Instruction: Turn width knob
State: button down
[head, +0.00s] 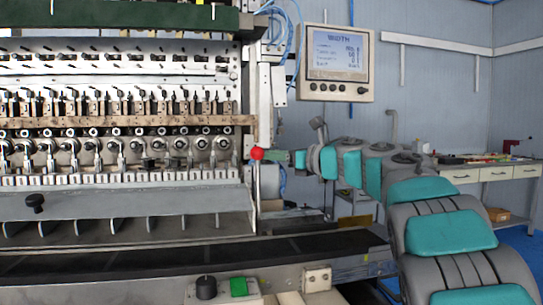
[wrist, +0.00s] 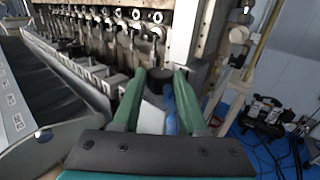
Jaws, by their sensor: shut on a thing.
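My gripper (wrist: 160,79) shows in the wrist view with its two green fingers reaching forward. They are shut on a dark, round knob (wrist: 159,73), which I take to be the width knob, at the end of the machine. No label on it can be read. In the head view my gripper (head: 285,157) reaches left to the machine's right end, close to the red ball of a lever (head: 257,153); the held knob cannot be made out there. The display (head: 335,63) is lit and headed WIDTH; its small values are hard to read.
The coil winder (head: 120,120) fills the left, with a row of spindles. A box with a black knob (head: 206,287) and a green button (head: 239,286) stands at the front. A workbench (head: 490,173) is at the right. Dark equipment (wrist: 262,112) and cables lie on the blue floor.

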jog(key=shift+b, duration=0.3)
jog(key=shift+s+f+m+t+h+b, duration=0.2)
jog(key=shift+m+t+h+b, duration=0.35)
jog(key=shift+b, duration=0.4)
jog(key=shift+s+a+r+m+t+h+b, duration=0.15)
jog(key=shift+m+t+h, duration=0.1)
jog(key=shift+t+h, duration=0.15)
jog(key=shift+w+a+r+m+t+h+b, duration=0.1)
jog(key=shift+m+t+h+b, duration=0.05)
jog(key=shift+m+t+h, duration=0.4)
jog(key=shift+m+t, duration=0.05)
jog(key=shift+t, duration=0.05)
jog(key=shift+c, duration=2.2)
grip_release()
